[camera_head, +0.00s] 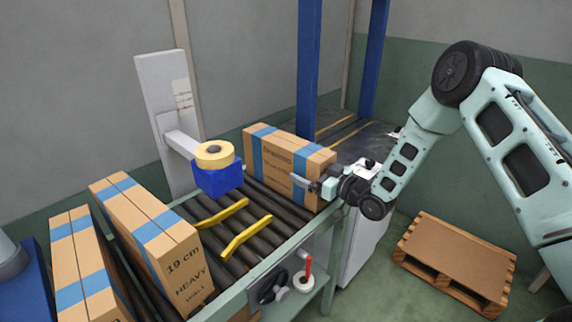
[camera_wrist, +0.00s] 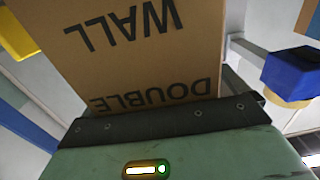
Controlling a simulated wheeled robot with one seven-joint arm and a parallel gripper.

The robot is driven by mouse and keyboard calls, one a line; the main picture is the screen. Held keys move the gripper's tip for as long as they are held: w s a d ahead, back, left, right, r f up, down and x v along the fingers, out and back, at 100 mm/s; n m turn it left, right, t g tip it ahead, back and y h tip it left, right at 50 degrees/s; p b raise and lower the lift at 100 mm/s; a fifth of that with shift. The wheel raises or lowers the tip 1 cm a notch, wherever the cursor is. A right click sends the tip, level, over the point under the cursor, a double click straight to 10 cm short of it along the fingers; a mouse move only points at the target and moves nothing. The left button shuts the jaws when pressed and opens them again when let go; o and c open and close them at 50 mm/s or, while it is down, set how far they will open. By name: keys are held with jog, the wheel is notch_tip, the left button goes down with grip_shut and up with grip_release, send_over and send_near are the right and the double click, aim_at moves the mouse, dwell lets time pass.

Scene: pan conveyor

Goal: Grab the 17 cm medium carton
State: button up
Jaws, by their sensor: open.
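A brown carton with blue tape bands (camera_head: 275,152) stands on the roller conveyor beyond the tape head. Its printed lettering is too small to read in the head view. My gripper (camera_head: 305,183) is open at this carton's near right side, with a finger against or just in front of its face. In the wrist view a carton face (camera_wrist: 150,60) with upside-down "DOUBLE WALL" lettering fills the middle, very close to the gripper's dark front edge. No size figure shows there. Whether the fingers touch the carton cannot be told.
A carton marked "19 cm HEAVY WALL" (camera_head: 150,230) and another taped carton (camera_head: 80,262) stand at the left. A blue tape head (camera_head: 218,180) overhangs the rollers, near yellow guides (camera_head: 245,238). A wooden pallet (camera_head: 455,262) lies on the floor at right.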

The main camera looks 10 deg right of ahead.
jog(key=c, duration=1.3)
jog(key=shift+r, duration=0.15)
jog(key=shift+c, duration=1.1)
